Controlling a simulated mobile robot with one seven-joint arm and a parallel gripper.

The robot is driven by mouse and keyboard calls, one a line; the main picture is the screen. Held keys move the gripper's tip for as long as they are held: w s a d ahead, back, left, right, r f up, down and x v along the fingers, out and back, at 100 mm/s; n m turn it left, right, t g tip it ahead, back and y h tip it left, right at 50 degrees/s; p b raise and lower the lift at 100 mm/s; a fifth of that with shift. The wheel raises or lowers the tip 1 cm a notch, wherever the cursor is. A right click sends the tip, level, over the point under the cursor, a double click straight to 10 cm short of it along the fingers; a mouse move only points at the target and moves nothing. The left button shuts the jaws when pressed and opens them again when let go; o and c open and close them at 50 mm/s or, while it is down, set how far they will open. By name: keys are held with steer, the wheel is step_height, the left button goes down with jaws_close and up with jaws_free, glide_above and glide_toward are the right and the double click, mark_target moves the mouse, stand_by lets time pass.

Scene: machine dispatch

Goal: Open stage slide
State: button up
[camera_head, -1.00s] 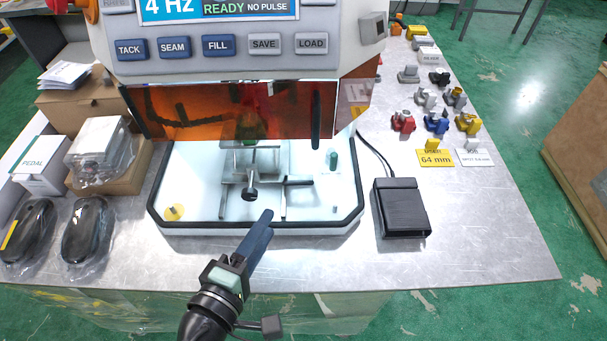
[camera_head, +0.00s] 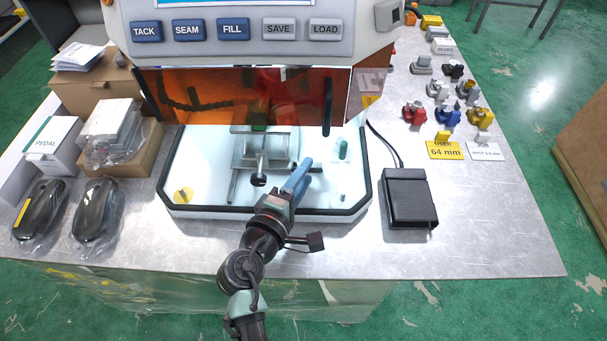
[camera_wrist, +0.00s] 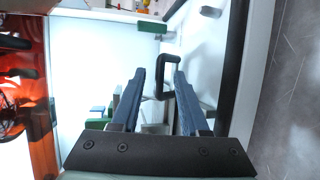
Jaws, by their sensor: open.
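The metal stage slide (camera_head: 265,148) sits inside the bright tray below the orange shield. My gripper also shows in the wrist view (camera_wrist: 160,75), with nothing held.
The orange shield (camera_head: 240,97) hangs above the stage. The tray's black rim (camera_head: 262,212) runs below my gripper. A green peg (camera_head: 342,150) stands right of it, and a yellow knob (camera_head: 183,195) is at left. A black pedal (camera_head: 408,200) lies outside the tray.

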jaws_close()
stand_by(1.4)
